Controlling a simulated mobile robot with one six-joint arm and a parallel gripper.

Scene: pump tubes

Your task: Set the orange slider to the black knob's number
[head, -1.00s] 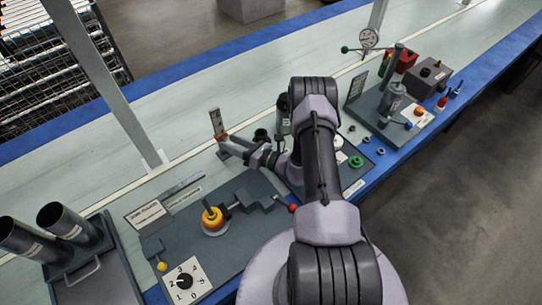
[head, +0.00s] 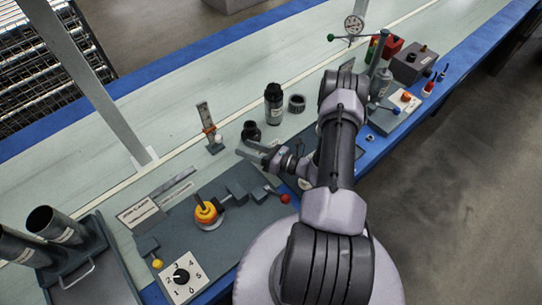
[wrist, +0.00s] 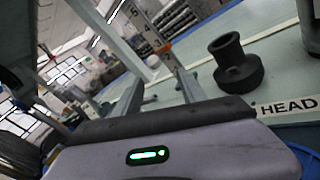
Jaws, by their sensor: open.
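The orange slider (head: 209,129) sits on an upright scale post (head: 204,113), with a pale knob beside it. In the wrist view the orange slider (wrist: 166,47) is close to the scale's 4, with 5 above it; the lower part is partly hidden. The black knob (head: 181,276) sits on a white numbered dial (head: 194,270) at the lower left; I cannot clearly read which number it points to. My gripper (head: 245,147) is open and empty, apart from the post and to its right, with its fingers pointing toward it.
A short black stepped cylinder (head: 251,131) stands just behind my gripper, and it also shows in the wrist view (wrist: 235,65). A grey fixture board with an orange-yellow part (head: 206,211) lies in front.

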